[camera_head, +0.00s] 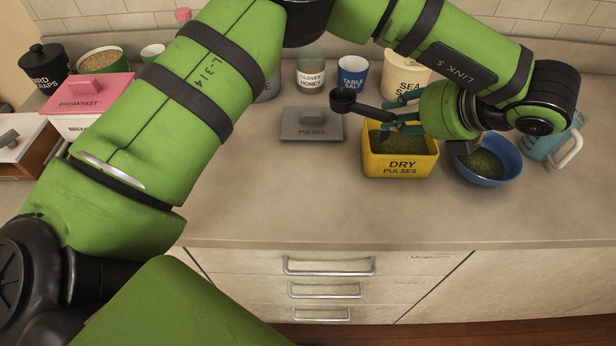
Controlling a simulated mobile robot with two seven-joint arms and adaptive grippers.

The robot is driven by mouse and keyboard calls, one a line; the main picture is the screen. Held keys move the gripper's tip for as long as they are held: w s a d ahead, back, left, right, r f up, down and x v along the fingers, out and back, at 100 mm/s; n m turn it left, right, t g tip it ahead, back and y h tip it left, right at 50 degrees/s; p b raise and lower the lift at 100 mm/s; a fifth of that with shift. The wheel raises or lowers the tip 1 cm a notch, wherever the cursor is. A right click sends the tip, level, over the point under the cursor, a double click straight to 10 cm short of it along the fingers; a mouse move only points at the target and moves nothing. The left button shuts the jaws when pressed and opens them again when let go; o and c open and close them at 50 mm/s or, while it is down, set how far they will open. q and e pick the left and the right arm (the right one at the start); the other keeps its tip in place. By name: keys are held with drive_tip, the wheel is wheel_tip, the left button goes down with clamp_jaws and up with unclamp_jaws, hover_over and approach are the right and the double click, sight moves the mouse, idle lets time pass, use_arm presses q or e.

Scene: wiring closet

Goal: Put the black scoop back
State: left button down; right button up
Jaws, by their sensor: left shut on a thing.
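My left gripper (398,115), with teal fingers, is shut on the handle of the black scoop (343,100). The scoop points left, and its bowl is up at the left end, above the counter and near the back left edge of the yellow tub. The yellow tub (401,168), marked DRY PULSES, is open and holds green pulses. Its grey lid (312,124), marked PULSES, lies on the counter to the left. A blue bowl (485,170) with green pulses stands right of the tub, partly hidden by my wrist. My right gripper is not in view.
Along the back stand a honey jar (311,78), a table salt pot (352,76) and a sea salt canister (404,78). A light blue jug (545,143) stands at the right, a pink-lidded breakfast box (82,97) at the left. The counter front (300,205) is clear.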

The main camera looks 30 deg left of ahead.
use_arm(q)
drive_tip(key=shift+n+g, duration=0.5)
drive_tip(key=shift+n, duration=0.1)
drive_tip(key=s+a+f+p, duration=0.1)
drive_tip(key=s+f, duration=0.1)
drive_tip(key=f, duration=0.1)
drive_tip(key=s+a+f+p, duration=0.1)
drive_tip(key=s+a+f, duration=0.1)
drive_tip(key=s+f, duration=0.1)
drive_tip(key=s+a+f+p, duration=0.1)
drive_tip(key=s+a+f, duration=0.1)
drive_tip(key=f, duration=0.2)
drive_tip(key=shift+s+f+p, duration=0.2)
drive_tip(key=shift+f+p, duration=0.1)
drive_tip(key=shift+p, duration=0.1)
drive_tip(key=shift+a+f, duration=0.1)
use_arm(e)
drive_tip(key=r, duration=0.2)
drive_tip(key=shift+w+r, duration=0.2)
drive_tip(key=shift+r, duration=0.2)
use_arm(q)
drive_tip(key=shift+f+b, duration=0.2)
drive_tip(key=shift+b, duration=0.1)
drive_tip(key=c, duration=1)
unclamp_jaws()
drive_tip(key=shift+c, duration=0.2)
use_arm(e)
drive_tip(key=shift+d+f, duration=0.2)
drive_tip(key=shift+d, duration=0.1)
